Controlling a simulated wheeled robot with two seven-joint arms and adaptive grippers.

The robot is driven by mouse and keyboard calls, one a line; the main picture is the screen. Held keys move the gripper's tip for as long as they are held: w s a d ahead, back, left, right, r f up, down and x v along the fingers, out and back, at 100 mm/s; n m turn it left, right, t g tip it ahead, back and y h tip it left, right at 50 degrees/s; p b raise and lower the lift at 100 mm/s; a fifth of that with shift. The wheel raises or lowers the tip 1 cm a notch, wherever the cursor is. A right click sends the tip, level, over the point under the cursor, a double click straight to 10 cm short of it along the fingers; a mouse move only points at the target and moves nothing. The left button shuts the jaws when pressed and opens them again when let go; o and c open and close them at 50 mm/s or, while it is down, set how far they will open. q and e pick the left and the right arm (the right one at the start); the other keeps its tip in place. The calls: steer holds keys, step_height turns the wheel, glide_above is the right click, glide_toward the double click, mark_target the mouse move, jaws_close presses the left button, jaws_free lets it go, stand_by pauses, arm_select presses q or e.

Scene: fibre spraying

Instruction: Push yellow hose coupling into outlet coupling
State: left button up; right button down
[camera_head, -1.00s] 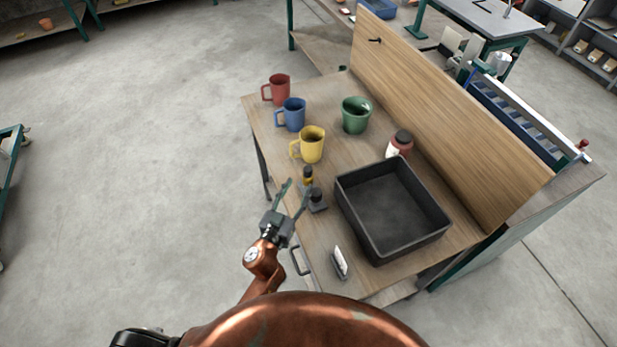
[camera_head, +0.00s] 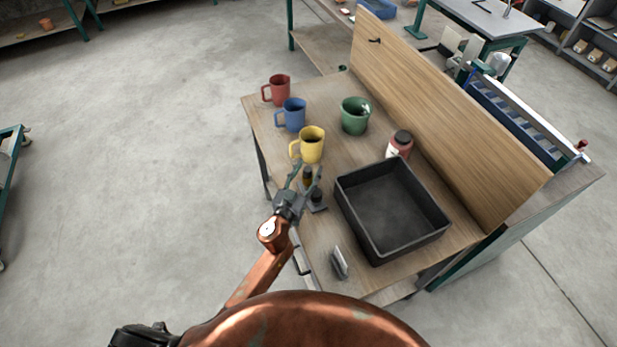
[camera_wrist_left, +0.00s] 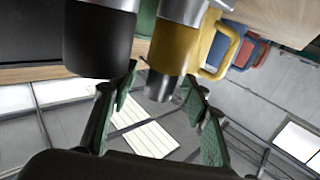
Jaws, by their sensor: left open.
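The yellow hose coupling (camera_head: 308,175) stands upright near the table's front-left edge, a yellow body with a dark end. In the left wrist view, the yellow coupling (camera_wrist_left: 172,48) appears upside down. A black coupling (camera_head: 316,196), apparently the outlet coupling, stands beside it on a flat grey base; it also shows large in the left wrist view (camera_wrist_left: 98,42). My left gripper (camera_head: 308,178) is open, with its fingertips at either side of the yellow coupling. I cannot tell whether they touch it. My right gripper is not in view.
Yellow (camera_head: 312,146), blue (camera_head: 291,115) and red (camera_head: 277,89) mugs stand behind the couplings. A green pot (camera_head: 355,116), a red-and-white bottle (camera_head: 399,144) and a black tray (camera_head: 437,235) are to the right. A small upright holder (camera_head: 340,263) stands near the front edge.

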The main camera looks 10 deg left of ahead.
arm_select(q)
steer(key=shift+c, duration=0.4)
jaws_close()
